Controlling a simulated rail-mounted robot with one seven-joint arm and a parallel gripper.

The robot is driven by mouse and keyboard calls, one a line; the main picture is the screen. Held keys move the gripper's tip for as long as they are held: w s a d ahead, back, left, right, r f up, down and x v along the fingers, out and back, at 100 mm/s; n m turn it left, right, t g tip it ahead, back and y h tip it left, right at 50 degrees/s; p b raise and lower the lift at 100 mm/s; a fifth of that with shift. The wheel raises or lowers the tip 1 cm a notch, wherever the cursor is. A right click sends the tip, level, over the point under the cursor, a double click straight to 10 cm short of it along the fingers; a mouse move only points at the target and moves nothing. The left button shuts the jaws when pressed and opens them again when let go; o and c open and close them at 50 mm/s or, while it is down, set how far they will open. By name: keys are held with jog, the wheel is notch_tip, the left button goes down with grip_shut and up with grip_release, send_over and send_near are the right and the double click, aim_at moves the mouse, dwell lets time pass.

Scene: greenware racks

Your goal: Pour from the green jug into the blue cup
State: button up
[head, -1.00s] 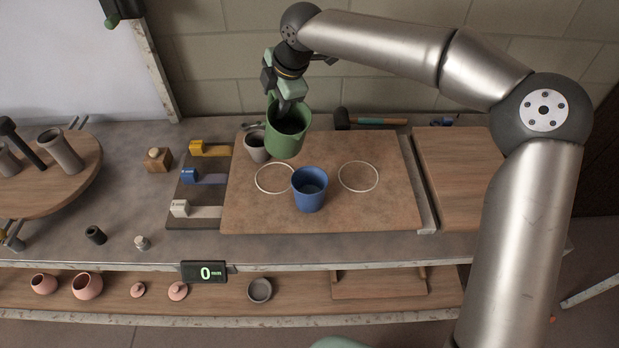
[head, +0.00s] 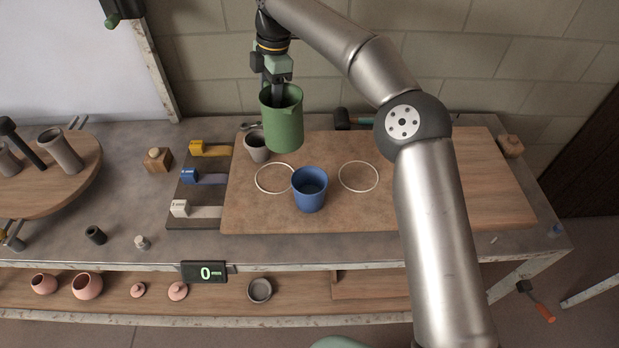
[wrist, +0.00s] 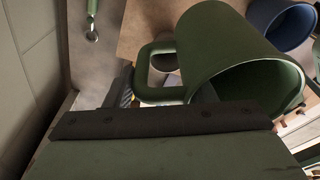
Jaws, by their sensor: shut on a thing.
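The green jug (head: 283,127) hangs upright or nearly so above the board, up and to the left of the blue cup in the head view. My gripper (head: 277,90) is shut on the green jug, at its upper part. In the wrist view the jug (wrist: 225,50) shows its handle and open mouth; its contents cannot be made out. The blue cup (head: 310,191) stands upright on the board between two pale rings, apart from the jug. Its rim also shows in the wrist view (wrist: 285,22) at the top right.
A grey cup (head: 256,150) stands behind the left ring (head: 273,178). The right ring (head: 358,176) is empty. Yellow, blue and white levers (head: 205,177) line the board's left side. A counter (head: 206,272) on the shelf edge reads 0. The wooden board (head: 330,219) is clear in front.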

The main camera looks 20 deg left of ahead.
dwell(0.3)
notch_tip(320, 180, up, 7)
jog(key=p, duration=0.9)
jog(key=shift+r, duration=0.15)
jog(key=w+d+f+m+t, duration=0.1)
jog(key=w+d+f+m, duration=0.1)
jog(key=d+m, duration=0.45)
jog(key=w+d+f+m, duration=0.2)
jog(key=d+m, duration=0.1)
jog(key=d, duration=0.6)
jog(key=w+d+f+m+t, duration=0.1)
jog(key=w+d+f+m, duration=0.15)
jog(key=d+m, duration=0.4)
jog(key=s+d+f+m, duration=0.2)
jog(key=d+m, duration=0.2)
jog(key=d, duration=0.4)
jog(key=s+d+f+m+h, duration=0.1)
jog(key=d+m, duration=0.3)
jog(key=d, duration=0.5)
jog(key=s+d+f+m+t, duration=0.1)
jog(key=s+d+m, duration=0.3)
jog(key=d, duration=0.5)
jog(key=shift+d+f+h, duration=0.25)
jog(key=shift+f+h, duration=0.05)
jog(key=shift+f, duration=0.5)
jog(key=shift+d, duration=0.1)
